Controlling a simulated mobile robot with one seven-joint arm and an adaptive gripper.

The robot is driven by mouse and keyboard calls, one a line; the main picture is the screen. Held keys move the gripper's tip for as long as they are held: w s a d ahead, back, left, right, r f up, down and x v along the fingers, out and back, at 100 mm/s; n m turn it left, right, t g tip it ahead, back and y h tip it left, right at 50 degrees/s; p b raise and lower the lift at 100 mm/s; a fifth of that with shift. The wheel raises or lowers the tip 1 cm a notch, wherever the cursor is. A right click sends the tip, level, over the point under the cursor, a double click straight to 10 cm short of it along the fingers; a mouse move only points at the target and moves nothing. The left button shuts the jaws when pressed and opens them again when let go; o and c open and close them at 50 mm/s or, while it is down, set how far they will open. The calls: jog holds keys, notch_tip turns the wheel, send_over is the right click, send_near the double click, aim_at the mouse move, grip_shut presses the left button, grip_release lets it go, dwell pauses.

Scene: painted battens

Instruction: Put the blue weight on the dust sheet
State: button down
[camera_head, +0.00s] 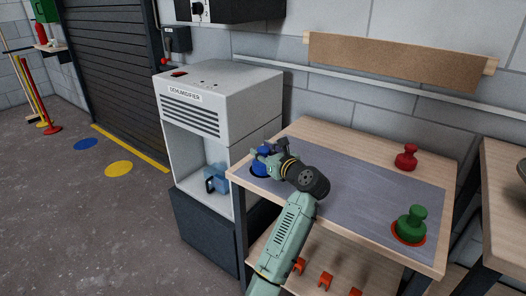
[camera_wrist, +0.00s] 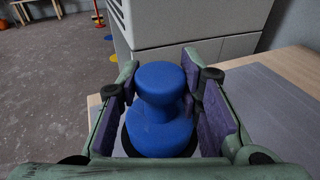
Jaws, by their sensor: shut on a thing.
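The blue weight (camera_wrist: 160,132) is a knobbed, stepped piece, upright between my gripper's purple-padded fingers in the wrist view. My gripper (camera_wrist: 162,84) is shut on it. In the head view my gripper (camera_head: 264,155) reaches over the left end of the table, and the blue weight (camera_head: 260,169) shows partly behind it. A dark round edge shows around the weight's base; whether the base touches the surface I cannot tell. The grey dust sheet (camera_head: 345,178) lies flat across the table top.
A green weight (camera_head: 411,222) stands on a red-orange disc at the sheet's right end. A red weight (camera_head: 406,158) stands at the table's back right. A dehumidifier (camera_head: 215,95) with a blue container (camera_head: 215,180) is left of the table. The sheet's middle is bare.

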jog(key=c, duration=1.1)
grip_release()
jog(key=shift+r, duration=0.15)
jog(key=b+v, duration=0.2)
jog(key=v, duration=1)
